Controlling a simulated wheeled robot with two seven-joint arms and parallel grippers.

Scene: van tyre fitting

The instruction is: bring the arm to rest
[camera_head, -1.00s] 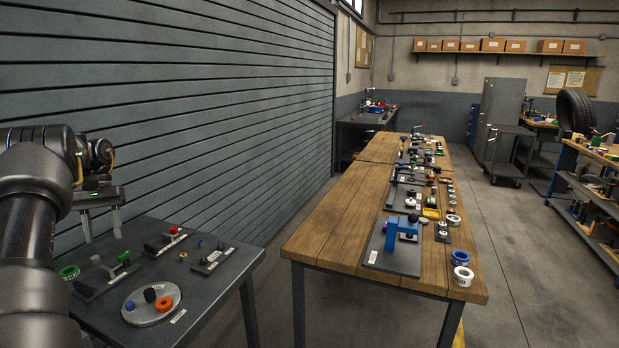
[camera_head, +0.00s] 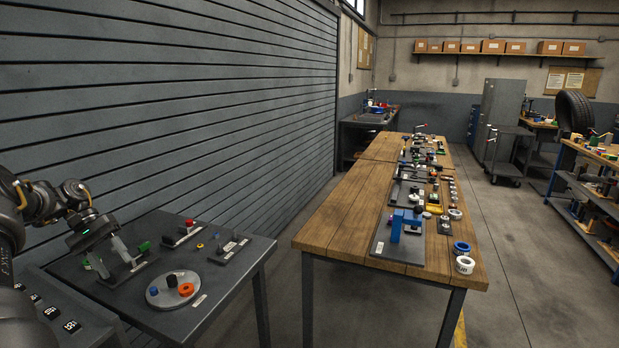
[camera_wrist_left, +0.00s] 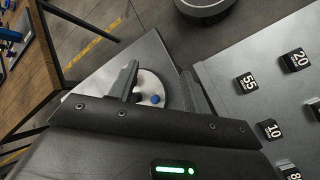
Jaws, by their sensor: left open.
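My left gripper (camera_head: 115,258) is at the left of the head view, over the left side of the dark metal table (camera_head: 225,298). Its two fingers are apart with nothing seen between them, so it is open. In the left wrist view the gripper (camera_wrist_left: 163,88) also shows open, with a round light plate (camera_wrist_left: 150,82) and a blue knob (camera_wrist_left: 155,99) beyond the fingers. My right gripper is not in view.
The round plate (camera_head: 160,300) carries a blue, a black and an orange piece. Small fixtures stand behind it. A panel with numbered black blocks (camera_head: 70,326) lies at lower left. A wooden bench (camera_head: 330,228) with many parts stands right, across a floor gap.

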